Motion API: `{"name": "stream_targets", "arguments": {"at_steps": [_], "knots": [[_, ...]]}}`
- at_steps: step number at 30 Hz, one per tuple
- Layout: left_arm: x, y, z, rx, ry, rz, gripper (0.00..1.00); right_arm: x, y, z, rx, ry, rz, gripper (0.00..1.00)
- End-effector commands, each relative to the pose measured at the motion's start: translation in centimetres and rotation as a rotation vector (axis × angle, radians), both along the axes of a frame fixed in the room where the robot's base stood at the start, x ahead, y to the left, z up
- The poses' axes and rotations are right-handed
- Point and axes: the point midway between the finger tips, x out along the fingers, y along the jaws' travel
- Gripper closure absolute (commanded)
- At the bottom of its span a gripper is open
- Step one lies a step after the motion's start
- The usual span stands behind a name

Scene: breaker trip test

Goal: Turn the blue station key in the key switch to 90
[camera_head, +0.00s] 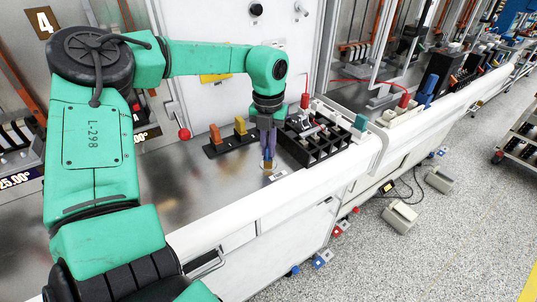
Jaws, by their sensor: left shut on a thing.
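My left arm comes in from the left and reaches over the metal bench top. My left gripper (267,153) points down near the bench's front edge. It is shut on the blue station key, which is mostly hidden between the fingers. The small key switch (268,166) sits directly below the fingertips, with a white label (278,176) in front of it. The key's angle and the switch markings are too small to read. My right gripper is not in view.
A black strip with orange and yellow blocks (231,139) lies left of the gripper. A black compartment tray (318,146) stands close on the right, holding several parts. A red-knobbed lever (184,133) stands further left. The front left bench top is clear.

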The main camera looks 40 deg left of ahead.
Motion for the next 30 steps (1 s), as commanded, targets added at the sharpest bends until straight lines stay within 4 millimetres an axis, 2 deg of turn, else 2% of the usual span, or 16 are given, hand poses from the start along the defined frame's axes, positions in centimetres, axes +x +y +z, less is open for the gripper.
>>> {"name": "stream_targets", "arguments": {"at_steps": [7,12,18,23,30], "knots": [[0.0,0.01,-0.02,0.0,0.0,-0.027,1.0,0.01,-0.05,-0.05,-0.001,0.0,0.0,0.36],[0.0,0.02,-0.05,0.001,0.0,-0.195,1.0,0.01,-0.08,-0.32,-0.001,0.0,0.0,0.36],[-0.01,0.02,-0.02,0.0,0.0,-0.202,1.0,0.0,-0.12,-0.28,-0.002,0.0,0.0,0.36],[0.0,0.01,-0.03,0.0,0.0,-0.365,1.0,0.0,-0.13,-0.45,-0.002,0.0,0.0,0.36],[0.0,0.01,-0.02,0.0,0.0,-0.397,1.0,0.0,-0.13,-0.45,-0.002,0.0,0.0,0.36]]}}
